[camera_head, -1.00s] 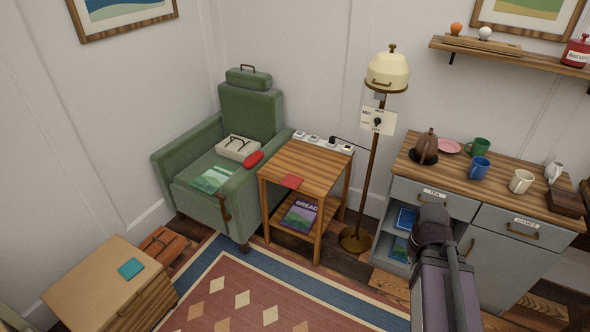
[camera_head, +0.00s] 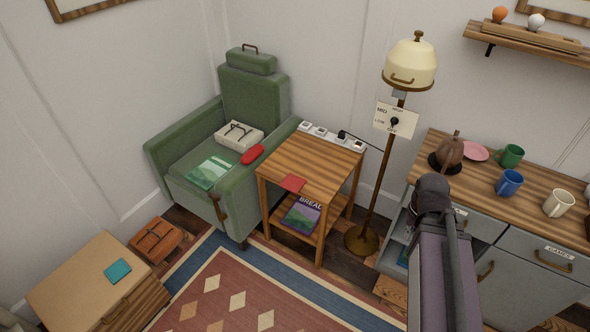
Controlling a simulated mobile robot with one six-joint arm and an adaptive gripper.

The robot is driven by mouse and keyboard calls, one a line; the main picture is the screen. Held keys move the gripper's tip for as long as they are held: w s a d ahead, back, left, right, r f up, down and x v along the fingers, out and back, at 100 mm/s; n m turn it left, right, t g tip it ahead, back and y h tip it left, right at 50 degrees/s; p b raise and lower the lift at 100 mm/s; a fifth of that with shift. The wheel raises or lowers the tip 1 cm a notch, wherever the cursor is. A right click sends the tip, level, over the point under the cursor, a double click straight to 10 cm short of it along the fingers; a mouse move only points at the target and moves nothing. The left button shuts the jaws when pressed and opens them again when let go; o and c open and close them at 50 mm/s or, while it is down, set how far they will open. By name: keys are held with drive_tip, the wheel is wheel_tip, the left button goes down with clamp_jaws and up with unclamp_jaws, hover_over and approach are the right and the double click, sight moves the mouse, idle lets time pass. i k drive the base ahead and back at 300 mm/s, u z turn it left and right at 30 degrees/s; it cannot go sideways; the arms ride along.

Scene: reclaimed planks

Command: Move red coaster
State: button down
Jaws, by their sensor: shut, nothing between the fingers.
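One of my arm links shows at the lower right, in front of the grey cabinet and apart from the coaster in the picture. My gripper's fingers are not in view.
A power strip (camera_head: 331,136) lies along the table's back edge. A floor lamp (camera_head: 410,65) stands right, by a cabinet (camera_head: 530,270) with mugs. Patterned rug (camera_head: 255,285) in front.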

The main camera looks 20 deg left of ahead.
sight(293, 183)
drive_tip(key=u, duration=0.1)
drive_tip(key=i, duration=1.2)
drive_tip(key=u, duration=0.05)
